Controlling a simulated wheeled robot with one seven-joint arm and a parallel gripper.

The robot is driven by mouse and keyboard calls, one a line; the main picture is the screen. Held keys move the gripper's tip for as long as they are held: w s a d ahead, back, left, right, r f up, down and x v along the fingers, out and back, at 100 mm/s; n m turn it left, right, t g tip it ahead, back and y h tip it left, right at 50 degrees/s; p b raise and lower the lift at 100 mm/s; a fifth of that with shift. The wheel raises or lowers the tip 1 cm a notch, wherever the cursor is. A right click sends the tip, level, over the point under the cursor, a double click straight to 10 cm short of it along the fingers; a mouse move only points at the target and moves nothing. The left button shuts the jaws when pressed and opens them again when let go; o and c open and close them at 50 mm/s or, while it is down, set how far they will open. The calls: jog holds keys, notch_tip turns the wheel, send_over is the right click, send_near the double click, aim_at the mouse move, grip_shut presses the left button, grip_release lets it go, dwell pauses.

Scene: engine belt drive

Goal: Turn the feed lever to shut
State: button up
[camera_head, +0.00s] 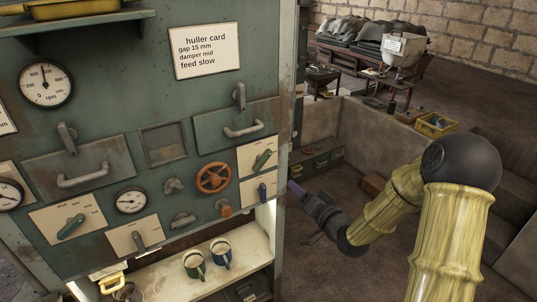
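A green-grey machine panel carries several levers on pale plates. A green lever (262,160) sits tilted on the upper right plate, with a blue lever (262,191) standing near upright below it. Another green lever (71,227) is tilted on the lower left plate, and a grey lever (138,241) is on the plate beside it. The plate lettering is too small to read, so I cannot tell which is the feed lever. My gripper (297,190) is right of the panel's right edge, apart from the levers. Its fingers are too small to tell open or shut.
An orange handwheel (213,178) and an orange knob (224,208) are left of the right-hand levers. Drawer handles (242,130) stick out. Two mugs (207,258) stand on the shelf below. The huller card (207,52) reads "feed slow". Floor right of the panel is partly open.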

jog(key=shift+r, duration=0.2)
jog(key=shift+w+a, duration=0.1)
jog(key=p, duration=0.7)
send_near(267, 158)
jog(key=x, duration=0.9)
jog(key=shift+w, duration=0.25)
jog(key=shift+c, duration=0.2)
grip_shut()
